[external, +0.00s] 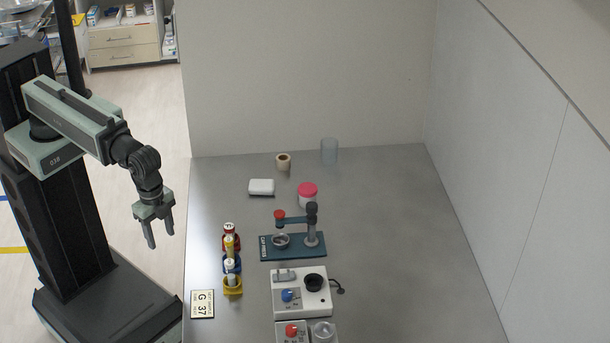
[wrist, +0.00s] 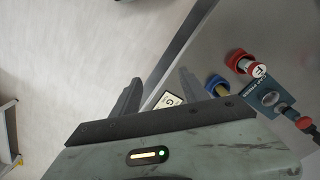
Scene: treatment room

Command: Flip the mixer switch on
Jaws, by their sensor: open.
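My gripper (external: 160,238) hangs off the left edge of the table, pointing down, open and empty. Its two fingers also show in the wrist view (wrist: 157,95). A white device with a black round cup (external: 314,282), which looks like the mixer, stands near the front of the table, well to the right of my gripper. It has a blue knob (external: 288,296) on a grey panel and a grey raised part (external: 284,274) at its back left. Which part is the switch, and its position, I cannot tell. The device does not show in the wrist view.
A second device with a red knob (external: 292,330) is cut off at the bottom edge. A teal cap press (external: 293,254) stands behind the mixer. Several coloured vial holders (external: 232,284) line the left, near a G 37 card (external: 202,304). The table's right side (external: 400,240) is clear.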

